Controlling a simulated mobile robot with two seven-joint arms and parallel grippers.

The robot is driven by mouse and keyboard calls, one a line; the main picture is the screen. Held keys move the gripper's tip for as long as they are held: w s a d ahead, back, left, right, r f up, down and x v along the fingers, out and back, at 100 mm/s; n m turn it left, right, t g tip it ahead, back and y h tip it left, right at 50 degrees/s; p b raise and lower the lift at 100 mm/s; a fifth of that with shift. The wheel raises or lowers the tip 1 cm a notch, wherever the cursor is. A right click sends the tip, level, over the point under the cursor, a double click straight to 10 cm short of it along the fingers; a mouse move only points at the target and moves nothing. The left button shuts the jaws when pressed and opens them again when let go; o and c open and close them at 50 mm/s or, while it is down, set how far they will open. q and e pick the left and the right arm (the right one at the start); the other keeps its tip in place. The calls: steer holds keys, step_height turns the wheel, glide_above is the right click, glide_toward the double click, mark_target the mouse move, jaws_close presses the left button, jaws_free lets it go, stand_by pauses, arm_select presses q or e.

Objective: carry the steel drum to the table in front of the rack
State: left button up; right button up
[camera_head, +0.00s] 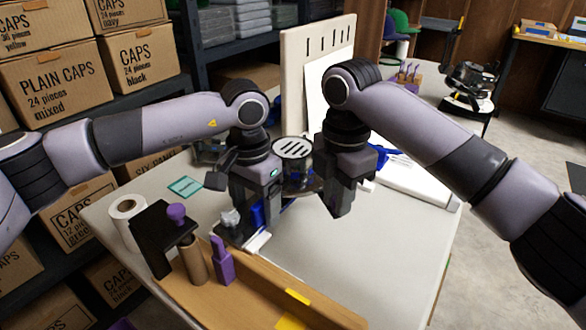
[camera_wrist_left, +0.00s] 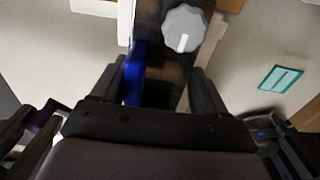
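A round, metallic drum-like thing (camera_head: 293,152) with a slotted top sits between my two grippers in the head view; I take it to be the steel drum. Its lower part is partly hidden by the grippers. My left gripper (camera_head: 258,212) points down at its left, and my right gripper (camera_head: 337,204) points down at its right. I cannot tell whether either touches it. In the left wrist view, the left fingers (camera_wrist_left: 160,88) stand apart, with a dark part and a blue part showing beyond the gap. The right fingertips are not clear.
The pale table (camera_head: 370,265) is clear at front right. A wooden tray (camera_head: 235,300), purple-topped tools, a white roll (camera_head: 128,215) and a teal card (camera_head: 185,187) lie left and front. A grey knob (camera_wrist_left: 183,28) is near the left fingers. An upright board (camera_head: 312,75) stands behind.

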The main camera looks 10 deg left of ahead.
arm_select(q)
jaws_close()
stand_by(1.2)
steer(key=shift+w+r, duration=0.15)
steer(key=shift+r, duration=0.05)
